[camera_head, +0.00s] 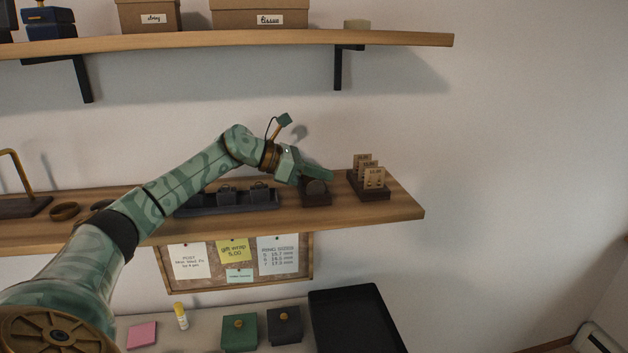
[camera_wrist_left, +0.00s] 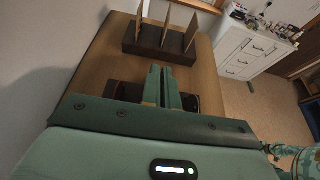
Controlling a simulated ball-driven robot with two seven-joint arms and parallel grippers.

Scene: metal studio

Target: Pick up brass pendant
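I cannot make out the brass pendant in either view. My left gripper (camera_head: 325,175) is over the middle shelf, close above a small dark display stand (camera_head: 316,198) with a rounded top. In the left wrist view the two green fingers (camera_wrist_left: 163,84) lie side by side with almost no gap. Parts of a dark stand (camera_wrist_left: 122,91) show on both sides of them. Whether anything thin is between the fingertips is hidden. My right gripper is in neither view.
A dark card holder (camera_head: 369,185) with price cards stands just right of the gripper, near the shelf's right end (camera_head: 405,208). A dark tray with blocks (camera_head: 230,200) lies to the left. The upper shelf (camera_head: 230,40) carries boxes. A black tray (camera_head: 355,320) lies below.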

